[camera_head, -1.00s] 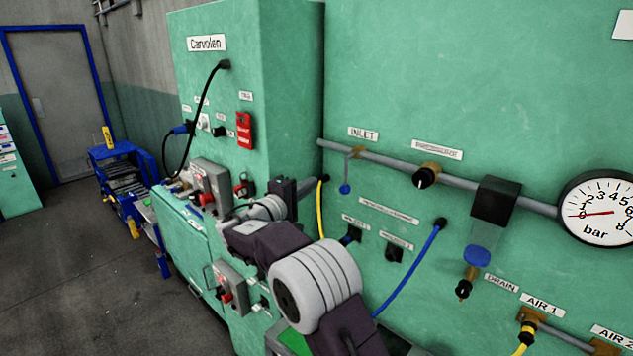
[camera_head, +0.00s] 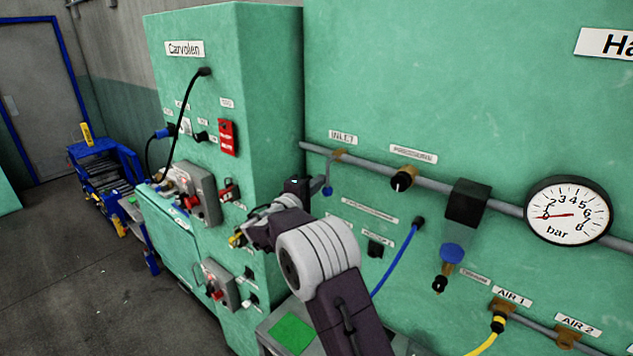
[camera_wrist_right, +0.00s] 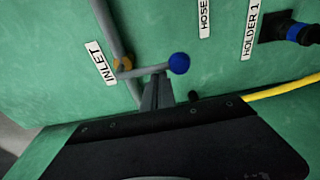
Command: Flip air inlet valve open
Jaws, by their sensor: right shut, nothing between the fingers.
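The air inlet valve (camera_head: 340,155) is a brass fitting on the grey pipe, beside the INLET label (camera_head: 343,138). Its grey lever, tipped with a blue knob (camera_head: 327,191), hangs down, crosswise to the pipe. In the right wrist view the valve (camera_wrist_right: 124,63) shows at upper left, with the lever running right to the blue knob (camera_wrist_right: 179,64). My right gripper (camera_head: 318,185) is shut and empty, just left of the lever in the head view. In the wrist view its fingertips (camera_wrist_right: 158,78) are at the lever, close to the knob; I cannot tell if they touch. My left gripper is out of view.
A pressure regulator knob (camera_head: 402,180), a black filter unit (camera_head: 467,204) and a pressure gauge (camera_head: 567,212) sit along the pipe to the right. A blue hose (camera_head: 397,260) hangs below. The Carvolen cabinet (camera_head: 270,90) stands close on the left.

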